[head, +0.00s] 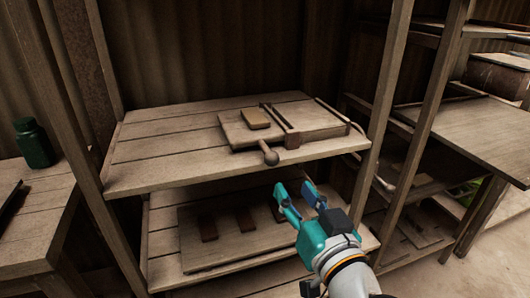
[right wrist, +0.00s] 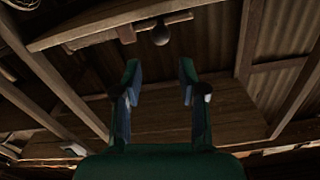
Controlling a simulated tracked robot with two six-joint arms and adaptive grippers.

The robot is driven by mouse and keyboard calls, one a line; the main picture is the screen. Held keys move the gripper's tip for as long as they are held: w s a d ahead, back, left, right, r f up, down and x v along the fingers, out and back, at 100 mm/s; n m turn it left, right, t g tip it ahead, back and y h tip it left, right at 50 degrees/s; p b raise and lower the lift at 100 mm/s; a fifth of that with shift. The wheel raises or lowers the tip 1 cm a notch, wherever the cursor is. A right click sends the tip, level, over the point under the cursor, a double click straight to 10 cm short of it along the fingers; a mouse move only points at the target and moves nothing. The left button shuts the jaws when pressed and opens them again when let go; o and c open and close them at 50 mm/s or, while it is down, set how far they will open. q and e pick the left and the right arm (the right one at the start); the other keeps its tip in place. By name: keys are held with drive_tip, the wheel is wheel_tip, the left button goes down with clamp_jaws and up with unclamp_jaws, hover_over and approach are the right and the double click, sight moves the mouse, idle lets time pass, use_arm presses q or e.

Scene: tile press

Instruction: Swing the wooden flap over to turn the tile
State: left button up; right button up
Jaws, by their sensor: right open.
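The wooden flap (head: 238,133) lies flat on the left side of the press on the upper shelf. The small tan tile (head: 256,119) rests on top of it. A round knob (head: 270,157) sticks out at the flap's front, over the shelf's front edge; it also shows in the right wrist view (right wrist: 160,36). The press's bare right board (head: 312,121) lies across the hinge bar. My right gripper (head: 294,189) is open and empty, below and in front of the knob, apart from it; its spread fingers show in the right wrist view (right wrist: 160,70). My left gripper is out of view.
The upper shelf (head: 155,150) has free room left of the press. Below it, a board (head: 222,252) holds dark blocks (head: 244,219) on the lower shelf. Shelf posts (head: 378,110) stand at the right. A green jar (head: 34,145) stands on the left table.

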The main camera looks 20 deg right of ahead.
drive_tip(key=p, duration=0.8)
approach(266, 146)
drive_tip(key=shift+w+f, duration=0.15)
drive_tip(key=shift+w, duration=0.45)
drive_tip(key=w, duration=0.8)
drive_tip(key=shift+w+a+f+p, duration=0.2)
drive_tip(key=shift+w+f+p, duration=0.1)
drive_tip(key=shift+w, duration=0.1)
clamp_jaws()
